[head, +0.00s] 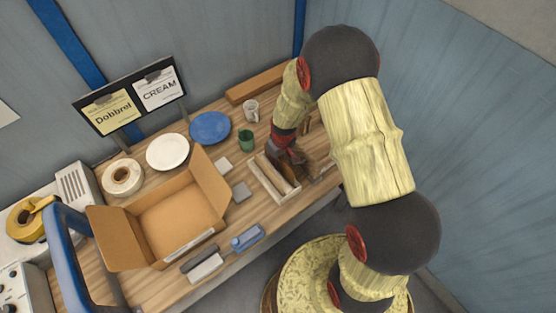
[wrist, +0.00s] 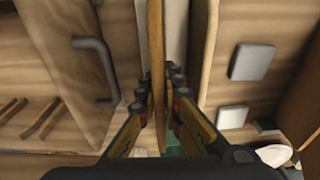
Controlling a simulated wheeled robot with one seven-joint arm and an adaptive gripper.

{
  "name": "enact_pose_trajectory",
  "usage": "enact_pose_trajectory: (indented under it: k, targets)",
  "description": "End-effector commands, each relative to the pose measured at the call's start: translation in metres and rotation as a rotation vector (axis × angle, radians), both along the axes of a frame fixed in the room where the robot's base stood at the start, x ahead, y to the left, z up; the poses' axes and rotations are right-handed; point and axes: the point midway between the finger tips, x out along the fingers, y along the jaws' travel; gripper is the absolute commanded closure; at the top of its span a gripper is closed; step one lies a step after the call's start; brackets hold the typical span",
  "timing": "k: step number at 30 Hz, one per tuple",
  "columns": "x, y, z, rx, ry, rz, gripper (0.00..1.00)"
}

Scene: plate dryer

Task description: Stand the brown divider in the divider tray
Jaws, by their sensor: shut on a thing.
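My gripper (wrist: 158,100) is shut on the brown divider (wrist: 156,45), which shows edge-on as a thin upright strip between the fingers in the wrist view.
A wooden piece with a dark handle (wrist: 97,70) is close on the left in the wrist view. Two grey pads (head: 222,165) (head: 241,192), a green cup (head: 246,140), a white mug (head: 252,110) and an open cardboard box (head: 165,222) lie left of or behind the tray.

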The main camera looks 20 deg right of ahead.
Motion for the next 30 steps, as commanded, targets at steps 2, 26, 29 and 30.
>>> enact_pose_trajectory:
  k: [2,26,29,30]
  targets:
    - [0.000,0.000,-0.006,0.000,0.000,0.000,1.00]
    - [0.000,0.000,-0.028,0.000,0.000,0.000,1.00]
    - [0.000,0.000,-0.028,0.000,0.000,0.000,0.91]
    - [0.000,0.000,-0.028,0.000,0.000,-0.001,0.88]
